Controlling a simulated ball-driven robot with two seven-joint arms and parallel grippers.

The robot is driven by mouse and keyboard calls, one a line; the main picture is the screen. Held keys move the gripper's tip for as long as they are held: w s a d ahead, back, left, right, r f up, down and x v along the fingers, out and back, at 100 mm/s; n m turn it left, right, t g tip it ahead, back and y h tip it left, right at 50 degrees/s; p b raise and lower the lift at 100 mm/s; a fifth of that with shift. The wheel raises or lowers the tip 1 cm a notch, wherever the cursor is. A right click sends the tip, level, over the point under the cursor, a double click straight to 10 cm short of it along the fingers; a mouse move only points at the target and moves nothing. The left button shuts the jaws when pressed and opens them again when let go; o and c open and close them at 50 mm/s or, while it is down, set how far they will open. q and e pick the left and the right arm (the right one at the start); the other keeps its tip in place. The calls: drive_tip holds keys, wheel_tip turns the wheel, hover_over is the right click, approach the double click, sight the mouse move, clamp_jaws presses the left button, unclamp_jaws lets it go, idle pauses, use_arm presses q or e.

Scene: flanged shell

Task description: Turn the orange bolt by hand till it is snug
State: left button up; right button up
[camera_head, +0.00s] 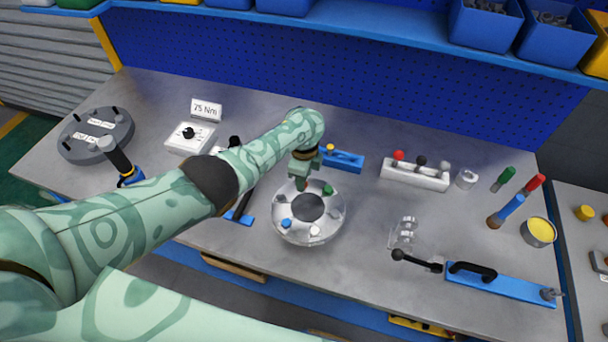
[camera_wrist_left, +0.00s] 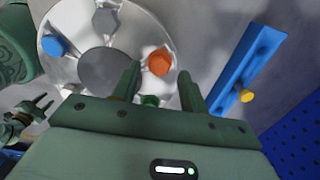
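The flanged shell (camera_head: 336,226) is a round, shiny metal piece with a central hole, in the middle of the bench. The orange bolt (camera_wrist_left: 160,62) stands on the flange between the fingers of my left gripper (camera_wrist_left: 161,78) in the left wrist view. That gripper is open, with a visible gap on each side of the bolt. In the head view the left gripper (camera_head: 303,181) is low over the far side of the flange and mostly covers the bolt. My right gripper (camera_wrist_left: 33,112) shows small at the left of the wrist view, fingers apart and empty; it is not visible in the head view.
Blue (camera_wrist_left: 53,45), grey (camera_wrist_left: 105,20) and green (camera_head: 328,190) bolts sit around the flange. A blue bar tool (camera_head: 345,160) lies just behind it. A "75 Nm" sign (camera_head: 206,109) stands at back left. A clamp handle (camera_head: 415,260) is at front right.

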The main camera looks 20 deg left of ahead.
use_arm(q)
drive_tip(key=shift+r, duration=0.1)
wheel_tip(320, 180, up, 16)
drive_tip(key=p, duration=0.9)
drive_tip(key=shift+s, duration=0.1)
